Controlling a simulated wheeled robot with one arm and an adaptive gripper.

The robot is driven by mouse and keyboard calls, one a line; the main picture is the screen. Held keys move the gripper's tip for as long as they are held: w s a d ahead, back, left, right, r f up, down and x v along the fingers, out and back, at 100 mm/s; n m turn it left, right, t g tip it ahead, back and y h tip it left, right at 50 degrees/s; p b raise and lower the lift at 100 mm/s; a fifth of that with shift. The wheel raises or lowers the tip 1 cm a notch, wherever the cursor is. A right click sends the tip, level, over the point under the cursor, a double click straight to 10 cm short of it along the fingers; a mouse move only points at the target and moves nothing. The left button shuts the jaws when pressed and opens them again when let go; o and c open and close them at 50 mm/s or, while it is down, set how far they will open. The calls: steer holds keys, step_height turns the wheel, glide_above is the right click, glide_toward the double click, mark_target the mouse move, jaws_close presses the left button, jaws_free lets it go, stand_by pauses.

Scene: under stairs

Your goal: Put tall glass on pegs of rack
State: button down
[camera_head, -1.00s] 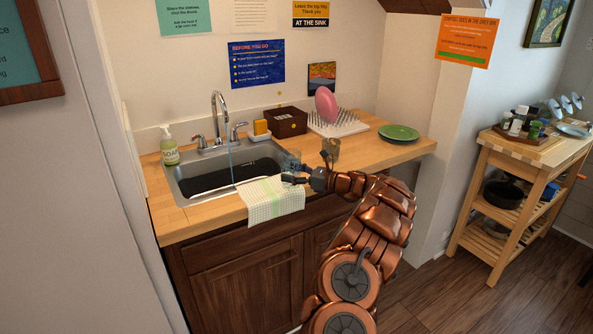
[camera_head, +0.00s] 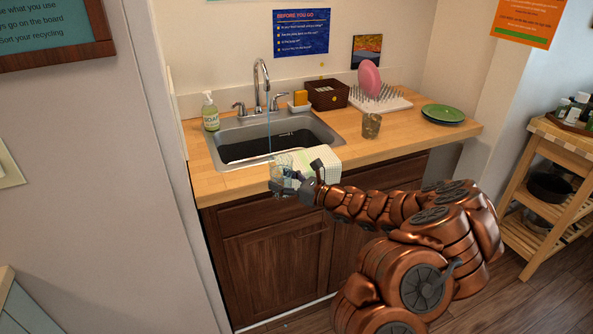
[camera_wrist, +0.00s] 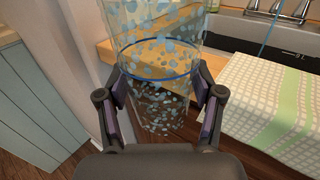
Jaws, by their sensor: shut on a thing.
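My gripper (camera_head: 283,187) is shut on a clear tall glass with blue spots (camera_head: 283,167). It holds the glass at the counter's front edge, left of the towel. In the wrist view the glass (camera_wrist: 160,55) stands roughly upright between the two fingers (camera_wrist: 160,98), and a blue ring runs around it. The rack (camera_head: 398,103) is a white board with several thin upright pegs at the back right of the counter. A pink plate (camera_head: 369,78) stands among its pegs. The glass is well apart from the rack.
A brownish glass (camera_head: 371,126) stands on the counter in front of the rack. Green plates (camera_head: 443,114) lie right of it. A sink (camera_head: 310,122) with a faucet (camera_head: 262,78), soap bottle (camera_head: 210,115), brown box (camera_head: 327,95) and draped towel (camera_head: 318,160) are further left.

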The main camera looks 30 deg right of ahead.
steer(key=s+a+f, duration=0.1)
steer(key=a, duration=0.6)
steer(key=s+a+f, duration=0.2)
steer(key=a, duration=0.6)
steer(key=shift+s, duration=0.25)
steer(key=shift+a, duration=0.1)
